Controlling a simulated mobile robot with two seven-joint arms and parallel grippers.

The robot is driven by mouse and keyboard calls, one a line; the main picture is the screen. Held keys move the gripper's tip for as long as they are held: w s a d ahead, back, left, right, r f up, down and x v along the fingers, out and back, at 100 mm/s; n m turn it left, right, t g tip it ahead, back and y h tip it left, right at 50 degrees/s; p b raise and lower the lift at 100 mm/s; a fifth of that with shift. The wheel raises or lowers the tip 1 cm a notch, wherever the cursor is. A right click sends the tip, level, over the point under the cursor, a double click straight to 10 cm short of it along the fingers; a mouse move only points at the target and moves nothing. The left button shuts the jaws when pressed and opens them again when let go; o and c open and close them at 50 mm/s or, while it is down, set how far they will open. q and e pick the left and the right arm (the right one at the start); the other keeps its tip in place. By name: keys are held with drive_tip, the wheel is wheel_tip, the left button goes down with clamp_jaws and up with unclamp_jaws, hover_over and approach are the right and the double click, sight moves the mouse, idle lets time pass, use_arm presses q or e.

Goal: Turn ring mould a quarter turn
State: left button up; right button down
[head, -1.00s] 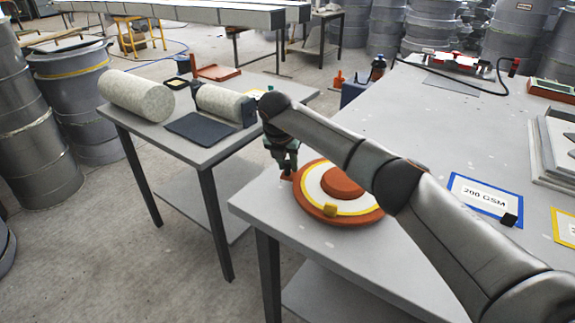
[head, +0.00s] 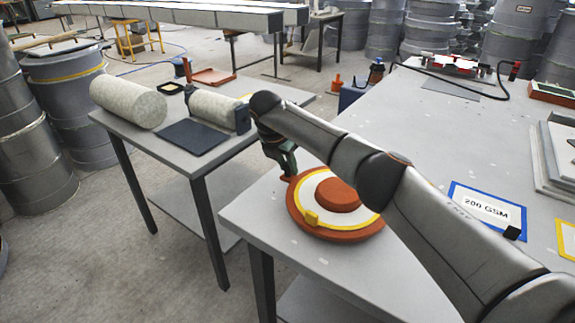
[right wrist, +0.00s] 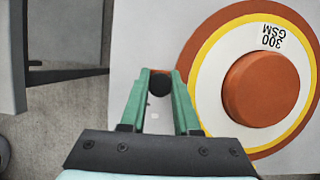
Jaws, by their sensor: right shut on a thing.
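The ring mould (head: 340,235) is a round orange piece with a white band, a yellow ring and a raised orange centre. It lies flat near the table's left end. In the right wrist view the mould (right wrist: 212,62) carries an upside-down "300 GSM" label (right wrist: 270,40). My left gripper is out of view.
The grey table (head: 445,130) bears a blue-framed "200 GSM" card (head: 487,208) with a black block (head: 515,231) at the right. A lower bench (head: 150,142) with rolls (head: 128,101) stands to the left, across a gap. My right forearm crosses above the table.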

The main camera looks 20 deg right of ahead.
idle(0.3)
drive_tip(key=c, duration=0.6)
unclamp_jaws()
drive_tip(key=shift+c, duration=0.2)
drive_tip(key=v, duration=1.2)
drive_tip(key=shift+r, duration=0.35)
